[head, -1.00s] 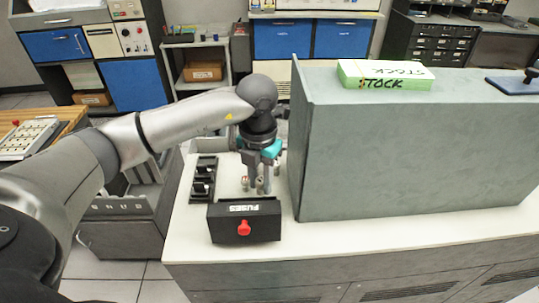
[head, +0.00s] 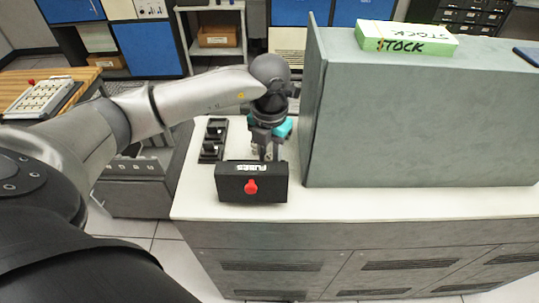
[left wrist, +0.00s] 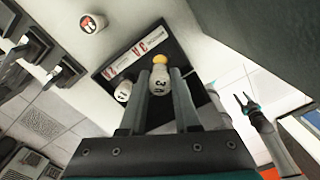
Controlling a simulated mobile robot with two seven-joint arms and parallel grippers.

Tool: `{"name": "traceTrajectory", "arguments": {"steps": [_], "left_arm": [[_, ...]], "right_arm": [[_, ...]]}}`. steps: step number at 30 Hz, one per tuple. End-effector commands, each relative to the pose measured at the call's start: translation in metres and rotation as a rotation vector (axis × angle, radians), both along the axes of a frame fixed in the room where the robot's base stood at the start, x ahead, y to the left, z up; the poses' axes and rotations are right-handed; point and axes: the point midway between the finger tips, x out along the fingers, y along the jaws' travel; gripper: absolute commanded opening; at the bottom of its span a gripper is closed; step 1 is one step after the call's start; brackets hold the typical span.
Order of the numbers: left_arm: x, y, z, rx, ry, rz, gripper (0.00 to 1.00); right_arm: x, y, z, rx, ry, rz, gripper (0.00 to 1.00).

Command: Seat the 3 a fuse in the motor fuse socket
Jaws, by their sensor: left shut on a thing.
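My left gripper (head: 265,156) reaches down behind the black FUSES box (head: 251,183). In the left wrist view its fingers (left wrist: 164,80) are shut on a white fuse (left wrist: 160,84) with a yellow end and a "3" marking. The held fuse is over or in the box, whose label reads "3A" (left wrist: 140,48); I cannot tell if it touches. The black fuse socket block (head: 213,140) lies left of the gripper and also shows in the left wrist view (left wrist: 36,50). My right gripper (left wrist: 245,103) appears with its fingers apart.
A second white fuse (left wrist: 123,91) stands beside the left finger. Another with a red mark (left wrist: 92,23) stands on the white counter (head: 330,203). A tall grey cabinet (head: 420,120) rises close right of the gripper, with a green STOCK box (head: 405,38) on top.

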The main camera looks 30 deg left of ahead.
Motion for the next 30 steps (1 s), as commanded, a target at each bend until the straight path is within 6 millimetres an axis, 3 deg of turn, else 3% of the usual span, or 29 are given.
{"name": "traceTrajectory", "arguments": {"steps": [18,30], "left_arm": [[0.0,0.0,-0.033,0.0,-0.001,0.0,0.0],[0.0,0.0,-0.04,-0.001,0.0,0.0,0.0]], "right_arm": [[0.0,-0.003,-0.026,-0.004,0.0,0.002,0.5],[0.0,-0.004,-0.031,-0.005,0.0,0.001,0.5]]}}
